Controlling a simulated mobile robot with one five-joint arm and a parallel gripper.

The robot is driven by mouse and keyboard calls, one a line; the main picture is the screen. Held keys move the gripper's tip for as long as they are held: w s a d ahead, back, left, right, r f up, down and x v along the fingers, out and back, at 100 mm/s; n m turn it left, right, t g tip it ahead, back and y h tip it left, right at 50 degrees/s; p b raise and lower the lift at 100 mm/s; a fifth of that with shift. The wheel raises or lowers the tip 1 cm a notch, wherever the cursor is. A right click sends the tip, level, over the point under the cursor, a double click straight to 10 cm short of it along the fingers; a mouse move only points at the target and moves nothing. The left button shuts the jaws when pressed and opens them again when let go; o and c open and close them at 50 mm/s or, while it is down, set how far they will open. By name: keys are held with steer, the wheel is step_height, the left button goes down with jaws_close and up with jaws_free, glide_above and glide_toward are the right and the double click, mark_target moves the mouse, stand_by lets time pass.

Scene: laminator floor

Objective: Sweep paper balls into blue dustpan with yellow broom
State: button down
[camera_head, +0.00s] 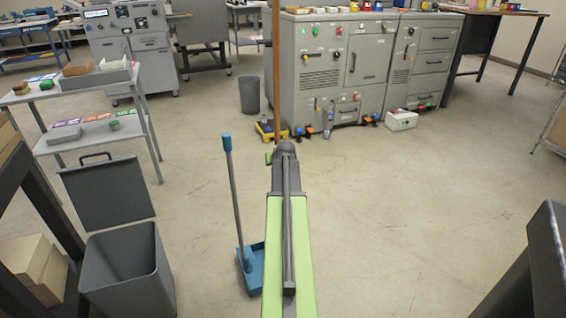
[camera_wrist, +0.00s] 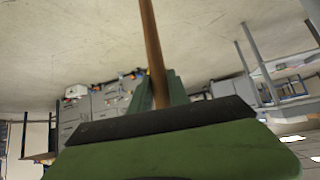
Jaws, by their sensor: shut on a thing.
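The broom's brown handle (camera_head: 277,70) stands nearly upright ahead of me. My gripper (camera_head: 270,156), at the far end of my green arm, is shut on it. In the wrist view the handle (camera_wrist: 150,40) runs down between the green fingers of my gripper (camera_wrist: 162,92). A yellow and black piece (camera_head: 268,130) shows low beside the handle; I cannot tell whether it is the broom's head. The blue dustpan (camera_head: 251,275) is on the floor left of my arm, its long handle upright and its pan partly hidden by the arm. I can make out no paper balls.
A grey lidded bin (camera_head: 122,265) stands at the lower left, beside a shelf cart (camera_head: 95,133). A dark round bin (camera_head: 249,95) and grey machine cabinets (camera_head: 345,65) stand ahead. A white box (camera_head: 401,120) lies by the cabinets.

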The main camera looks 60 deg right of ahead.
steer(key=w+a, duration=0.4)
steer(key=a, duration=0.2)
steer(key=shift+w+a+r, duration=0.15)
steer(key=shift+w+a, duration=0.05)
steer(key=shift+w, duration=0.15)
steer(key=s+d+r+p, duration=0.5)
steer(key=s+d, duration=0.1)
steer(key=d, duration=0.2)
stand_by(0.7)
stand_by(0.4)
